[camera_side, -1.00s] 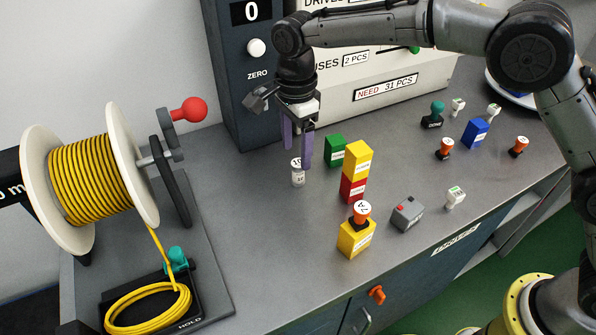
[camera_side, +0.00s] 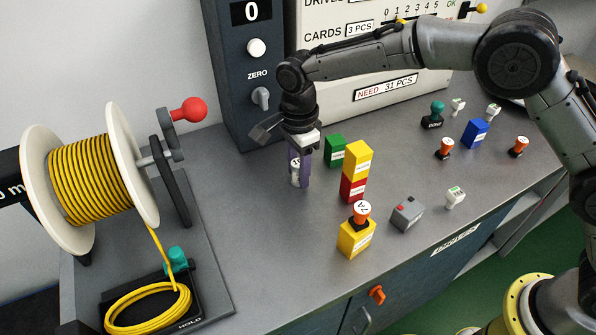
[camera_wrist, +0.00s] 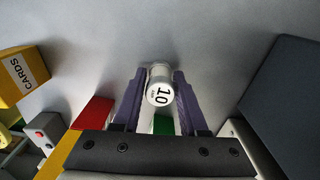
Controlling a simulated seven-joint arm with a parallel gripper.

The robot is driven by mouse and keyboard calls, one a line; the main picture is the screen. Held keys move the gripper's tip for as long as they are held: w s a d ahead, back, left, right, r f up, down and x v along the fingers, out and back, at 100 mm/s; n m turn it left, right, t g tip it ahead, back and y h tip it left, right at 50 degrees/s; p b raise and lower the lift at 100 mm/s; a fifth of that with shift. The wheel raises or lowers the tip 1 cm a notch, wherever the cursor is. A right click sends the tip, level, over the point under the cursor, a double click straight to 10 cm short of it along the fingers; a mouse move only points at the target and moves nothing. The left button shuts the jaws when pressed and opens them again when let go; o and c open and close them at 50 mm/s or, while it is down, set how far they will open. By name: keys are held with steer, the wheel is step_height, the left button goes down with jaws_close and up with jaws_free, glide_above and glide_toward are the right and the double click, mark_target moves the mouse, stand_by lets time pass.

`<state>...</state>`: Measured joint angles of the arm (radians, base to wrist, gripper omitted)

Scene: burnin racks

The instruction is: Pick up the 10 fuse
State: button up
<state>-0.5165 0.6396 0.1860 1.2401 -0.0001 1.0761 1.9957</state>
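The 10 fuse is a small white cylinder standing upright on the grey bench, at centre-left in the side view (camera_side: 295,174). In the wrist view its round white cap marked "10" (camera_wrist: 159,94) faces the camera. My gripper (camera_side: 300,180) points down over it, its purple fingers low near the bench. In the wrist view the gripper (camera_wrist: 160,76) has one finger on each side of the fuse, with narrow gaps seeming to show, so it looks open. In the side view the fingers partly hide the fuse.
A green block (camera_side: 335,150) stands close right of my gripper. The dark cabinet (camera_side: 255,90) rises behind. A yellow cable reel (camera_side: 90,180) stands left. The bench in front of the fuse is clear.

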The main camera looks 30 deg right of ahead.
jaws_close()
